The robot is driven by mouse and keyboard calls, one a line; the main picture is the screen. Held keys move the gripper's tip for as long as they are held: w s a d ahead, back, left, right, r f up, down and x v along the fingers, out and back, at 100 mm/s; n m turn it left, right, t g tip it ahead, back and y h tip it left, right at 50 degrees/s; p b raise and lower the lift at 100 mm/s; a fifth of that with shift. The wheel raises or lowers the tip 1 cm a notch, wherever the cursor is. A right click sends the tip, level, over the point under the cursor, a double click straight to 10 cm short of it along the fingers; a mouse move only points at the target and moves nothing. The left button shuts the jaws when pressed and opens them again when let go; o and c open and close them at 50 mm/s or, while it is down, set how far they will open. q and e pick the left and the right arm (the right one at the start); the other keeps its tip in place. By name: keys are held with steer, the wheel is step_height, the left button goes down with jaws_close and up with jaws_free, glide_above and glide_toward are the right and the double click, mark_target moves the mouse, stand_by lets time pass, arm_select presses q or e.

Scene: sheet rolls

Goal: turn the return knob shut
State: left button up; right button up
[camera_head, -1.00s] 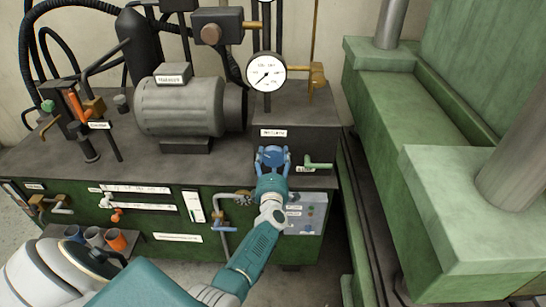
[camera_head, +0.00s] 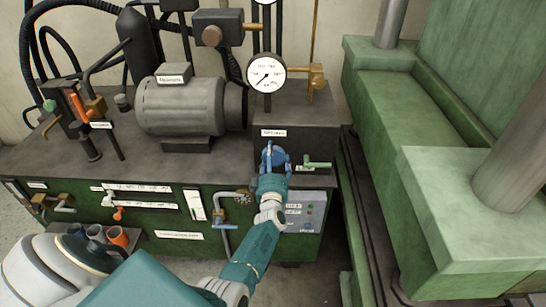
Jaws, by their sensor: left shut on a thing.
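My left gripper (camera_head: 273,156) is in front of the dark block at the right end of the green hydraulic unit, just below a small white label. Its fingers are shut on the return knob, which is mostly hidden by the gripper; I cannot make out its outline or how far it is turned. My teal left forearm reaches up to it from the bottom of the picture. My right gripper is not in view.
A green lever (camera_head: 318,164) sticks out close to the right of the gripper. A pressure gauge (camera_head: 266,73) stands above, with a grey motor (camera_head: 180,106) to the left. A control box (camera_head: 306,211) is below right. A green press frame (camera_head: 435,205) stands at the right.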

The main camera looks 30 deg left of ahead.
arm_select(q)
steer(key=shift+w+d+f+m, duration=0.15)
steer(key=shift+d+m, duration=0.2)
steer(key=shift+m, duration=0.25)
steer(key=shift+f, duration=0.1)
steer(key=o, duration=1.2)
steer(key=shift+w+f, duration=0.1)
steer(key=shift+c, duration=0.2)
